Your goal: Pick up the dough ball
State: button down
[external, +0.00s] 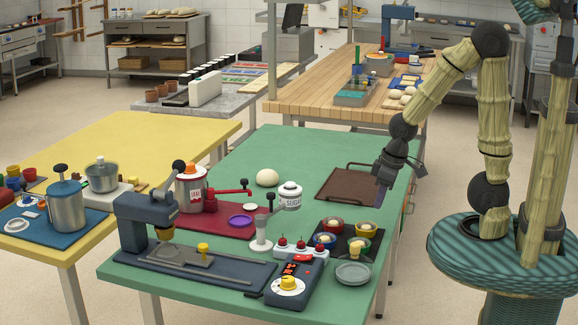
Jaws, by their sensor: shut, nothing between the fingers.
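A pale round dough ball (267,177) sits on the green table (290,148), left of the brown tray and behind the red mat. My gripper (380,202) hangs at the right edge of the green table, pointing down. It is shut and empty, beside the right side of the brown tray (345,186). The dough ball is well to the left of it, with the tray between them. Several other pale dough pieces (402,97) lie on the wooden table at the back.
A dark tray with several small bowls (333,225) stands near the front right. A blue-grey press (145,218) stands front left. Green surface behind the dough ball is clear.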

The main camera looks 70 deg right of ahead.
jog(key=shift+c, duration=1.8)
grip_release()
jog(key=w+d+r+n+t+p, duration=0.1)
jog(key=w+d+r+t+p, duration=0.15)
jog(key=w+d, duration=0.6)
jog(key=w+d+r+n+t+p, duration=0.15)
jog(key=w+d+t+p, duration=0.35)
jog(key=w, duration=0.6)
jog(key=w+d+n+t+y+p, duration=0.1)
jog(key=w+d+n+y+p, duration=0.1)
jog(key=d, duration=0.8)
jog(key=w+y+p, duration=0.1)
jog(key=y+p, duration=0.1)
jog(key=shift+w+d+f+y+p, duration=0.15)
jog(key=shift+d+f+y+p, duration=0.15)
jog(key=shift+y, duration=0.1)
